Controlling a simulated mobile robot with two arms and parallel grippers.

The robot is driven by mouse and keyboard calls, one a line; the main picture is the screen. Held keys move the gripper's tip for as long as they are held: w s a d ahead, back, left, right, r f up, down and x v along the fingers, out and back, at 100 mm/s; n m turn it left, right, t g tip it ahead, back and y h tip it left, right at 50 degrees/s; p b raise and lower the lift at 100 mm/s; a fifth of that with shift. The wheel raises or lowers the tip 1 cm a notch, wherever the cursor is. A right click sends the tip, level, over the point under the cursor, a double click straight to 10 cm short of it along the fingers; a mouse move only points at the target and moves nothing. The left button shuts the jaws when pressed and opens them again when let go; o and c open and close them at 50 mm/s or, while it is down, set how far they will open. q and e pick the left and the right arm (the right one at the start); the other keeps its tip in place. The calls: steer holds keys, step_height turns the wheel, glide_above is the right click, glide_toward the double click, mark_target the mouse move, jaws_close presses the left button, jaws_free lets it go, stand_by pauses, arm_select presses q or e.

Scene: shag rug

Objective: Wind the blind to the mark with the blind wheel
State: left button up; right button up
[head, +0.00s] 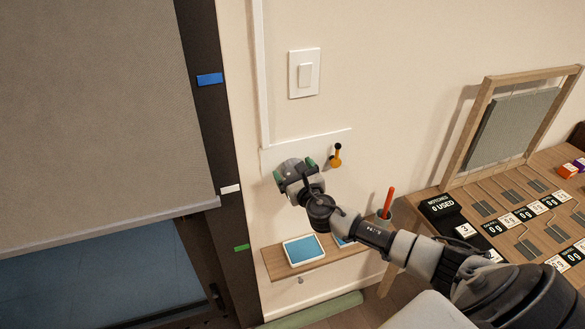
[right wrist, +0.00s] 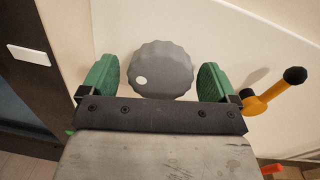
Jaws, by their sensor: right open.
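The grey blind (head: 90,110) hangs at the left of the head view. Its bottom bar (head: 110,227) ends a little below the white mark (head: 230,189) on the dark frame. A blue mark (head: 210,79) is higher on the frame and a green mark (head: 242,247) lower. The blind wheel (right wrist: 163,68) is a grey scalloped knob with a white dot at its lower left. My right gripper (right wrist: 158,79) is open, its green fingers on either side of the wheel with small gaps. In the head view my right gripper (head: 295,171) partly hides the wheel. My left gripper is out of view.
A yellow lever with a black knob (head: 336,156) sits on the wall just right of the wheel. A light switch (head: 304,74) is above. A shelf with a tablet (head: 304,250) and a cup with a red stick (head: 388,203) is below. A table with cards stands right.

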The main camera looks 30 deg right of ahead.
steer(key=shift+w+d, duration=0.15)
steer(key=shift+w, duration=0.3)
steer(key=c, duration=0.9)
